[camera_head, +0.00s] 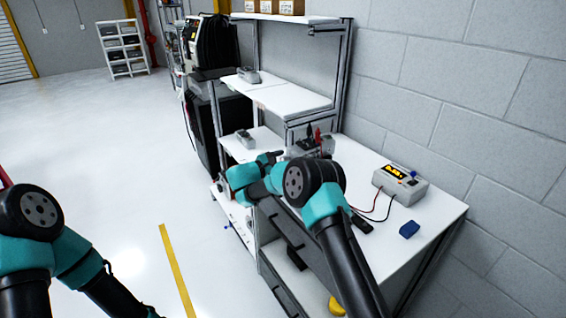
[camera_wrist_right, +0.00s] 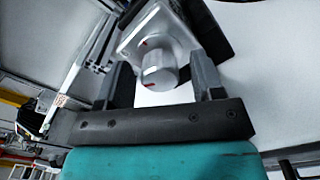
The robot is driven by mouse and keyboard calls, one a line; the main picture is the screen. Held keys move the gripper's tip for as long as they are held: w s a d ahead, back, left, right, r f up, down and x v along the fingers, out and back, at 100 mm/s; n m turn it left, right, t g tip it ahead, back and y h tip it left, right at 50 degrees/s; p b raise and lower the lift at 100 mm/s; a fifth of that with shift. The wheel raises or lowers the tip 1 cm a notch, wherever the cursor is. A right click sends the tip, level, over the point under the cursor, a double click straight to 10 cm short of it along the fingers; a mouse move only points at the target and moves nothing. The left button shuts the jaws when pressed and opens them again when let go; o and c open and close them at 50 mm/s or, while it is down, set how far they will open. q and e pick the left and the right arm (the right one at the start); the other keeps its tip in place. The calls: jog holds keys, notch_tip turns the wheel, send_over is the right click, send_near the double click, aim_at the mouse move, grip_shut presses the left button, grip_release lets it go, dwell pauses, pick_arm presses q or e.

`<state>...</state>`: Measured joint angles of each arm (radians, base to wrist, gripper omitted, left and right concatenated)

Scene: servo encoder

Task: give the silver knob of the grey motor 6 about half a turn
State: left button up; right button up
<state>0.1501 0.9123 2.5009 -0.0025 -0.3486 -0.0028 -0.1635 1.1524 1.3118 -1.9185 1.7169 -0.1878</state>
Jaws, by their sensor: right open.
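In the right wrist view the silver knob (camera_wrist_right: 159,72) with a small red mark sticks out of the grey motor's face (camera_wrist_right: 150,35), which carries another red mark. My right gripper (camera_wrist_right: 164,76) is open, with one finger on each side of the knob. A narrow gap shows on both sides. In the head view my right gripper (camera_head: 277,156) is at the bench beside the motor area, and its fingers are small and partly hidden by my arm. The knob cannot be made out there. My left arm is at the lower left, with its gripper out of view.
A grey power supply (camera_head: 400,184) with a lit yellow display stands on the white bench (camera_head: 437,210) by the wall, its red and black leads on the bench. A blue block (camera_head: 409,229) lies in front. White shelves (camera_head: 290,101) rise behind. Open floor lies left.

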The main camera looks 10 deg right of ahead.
jog(key=v, duration=1.7)
jog(key=shift+f, duration=0.1)
jog(key=x, duration=1.6)
jog(key=shift+d, duration=0.1)
jog(key=shift+w+d, duration=0.2)
jog(key=shift+d, duration=0.35)
jog(key=m, duration=0.3)
jog(key=shift+m, duration=2.2)
dwell(1.4)
